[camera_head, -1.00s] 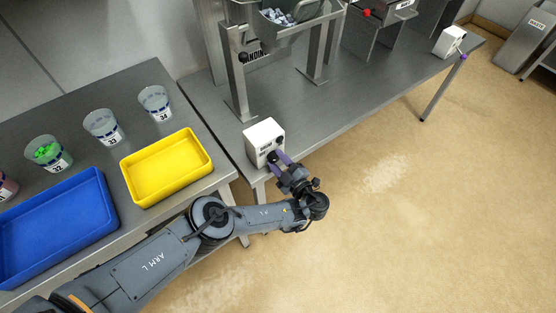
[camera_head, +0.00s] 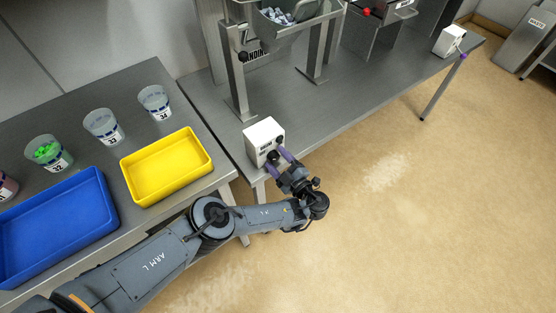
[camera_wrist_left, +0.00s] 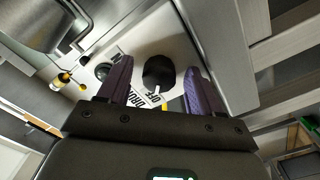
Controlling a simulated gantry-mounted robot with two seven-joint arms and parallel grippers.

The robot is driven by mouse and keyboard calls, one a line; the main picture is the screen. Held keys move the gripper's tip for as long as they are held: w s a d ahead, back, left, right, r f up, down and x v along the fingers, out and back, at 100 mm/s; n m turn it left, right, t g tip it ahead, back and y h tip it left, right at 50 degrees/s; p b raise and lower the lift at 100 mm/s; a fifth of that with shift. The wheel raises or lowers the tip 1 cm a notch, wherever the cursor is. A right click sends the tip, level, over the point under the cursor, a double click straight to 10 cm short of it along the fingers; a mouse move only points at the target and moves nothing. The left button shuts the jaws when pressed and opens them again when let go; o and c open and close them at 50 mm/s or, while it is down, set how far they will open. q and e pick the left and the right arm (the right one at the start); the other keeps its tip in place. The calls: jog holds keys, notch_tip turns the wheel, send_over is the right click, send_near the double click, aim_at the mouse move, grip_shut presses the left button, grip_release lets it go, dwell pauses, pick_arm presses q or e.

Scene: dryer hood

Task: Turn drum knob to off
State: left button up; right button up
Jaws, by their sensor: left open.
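The white control box (camera_head: 262,138) stands on the grey metal bench near its front edge. In the left wrist view its face carries a black drum knob (camera_wrist_left: 159,74) with a white pointer mark, above printed "DRUM" and "OFF" lettering. In the head view the knob (camera_head: 273,158) shows small on the box's front. My left gripper (camera_head: 281,159) is at the box's front face. Its two purple fingers (camera_wrist_left: 160,85) are open, with the knob between them and a gap on each side. A second dark knob (camera_wrist_left: 103,71) shows left of the fingers. My right gripper is not in view.
A yellow tray (camera_head: 209,160) and blue tray (camera_head: 112,218) lie on the left table, with several labelled cups behind them. A metal hopper frame (camera_head: 238,90) stands behind the box. Another white box (camera_head: 449,41) is at the bench's far right.

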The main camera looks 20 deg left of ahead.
pick_arm(q)
jog(key=p+v, duration=0.2)
jog(key=v, duration=0.8)
jog(key=shift+s+d, duration=0.2)
jog(key=shift+d, duration=0.1)
jog(key=shift+f, duration=0.1)
